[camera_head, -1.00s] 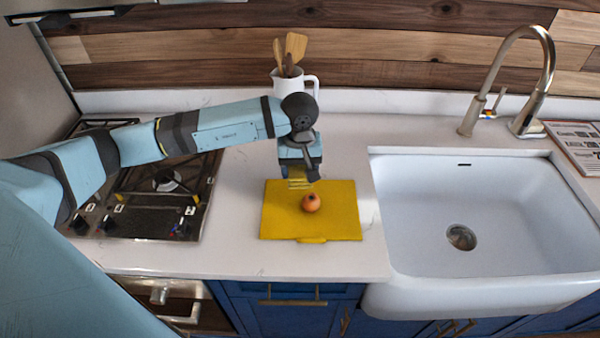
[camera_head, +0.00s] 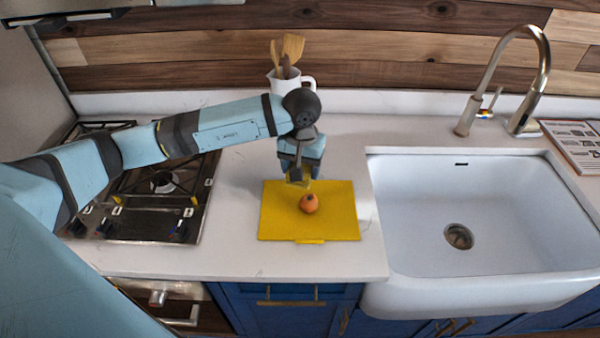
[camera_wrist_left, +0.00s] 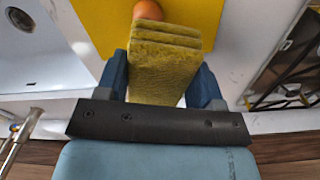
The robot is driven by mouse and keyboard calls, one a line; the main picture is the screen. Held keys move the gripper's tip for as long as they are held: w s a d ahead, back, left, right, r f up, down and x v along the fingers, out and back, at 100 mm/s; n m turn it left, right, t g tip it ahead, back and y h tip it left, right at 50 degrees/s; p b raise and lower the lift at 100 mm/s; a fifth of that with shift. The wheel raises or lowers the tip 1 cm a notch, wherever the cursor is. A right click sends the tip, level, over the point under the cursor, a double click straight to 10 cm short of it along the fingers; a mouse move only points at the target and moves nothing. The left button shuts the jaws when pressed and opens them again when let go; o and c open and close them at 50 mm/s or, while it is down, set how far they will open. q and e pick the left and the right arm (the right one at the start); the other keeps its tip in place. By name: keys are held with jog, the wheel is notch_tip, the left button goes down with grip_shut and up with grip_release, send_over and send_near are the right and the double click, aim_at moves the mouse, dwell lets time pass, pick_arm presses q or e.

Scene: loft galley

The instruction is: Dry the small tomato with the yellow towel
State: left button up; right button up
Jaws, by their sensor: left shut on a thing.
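The small tomato (camera_head: 309,204), orange-red and round, sits on a yellow board (camera_head: 275,222) on the counter. Its edge also shows at the top of the left wrist view (camera_wrist_left: 148,10), just beyond the towel. My left gripper (camera_head: 298,181) is above the board's back edge, behind the tomato. It is shut on the folded yellow towel (camera_wrist_left: 163,65), which hangs out past the fingertips in layers toward the tomato. In the head view the towel is mostly hidden by the gripper. Whether towel and tomato touch cannot be told. My right gripper is not in view.
A gas hob (camera_head: 150,215) lies left of the board, under my left arm. A white sink (camera_head: 500,180) with a tall tap (camera_head: 540,80) is on the right. A white jug with wooden utensils (camera_head: 290,80) stands behind the gripper. The counter in front of the board is clear.

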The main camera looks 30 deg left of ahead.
pick_arm(q)
jog(key=m, duration=0.3)
jog(key=d+r+m, duration=0.1)
jog(key=shift+s+d+m, duration=0.1)
jog(key=shift+m, duration=0.2)
jog(key=shift+f+b, duration=0.75)
jog(key=shift+f, duration=1.75)
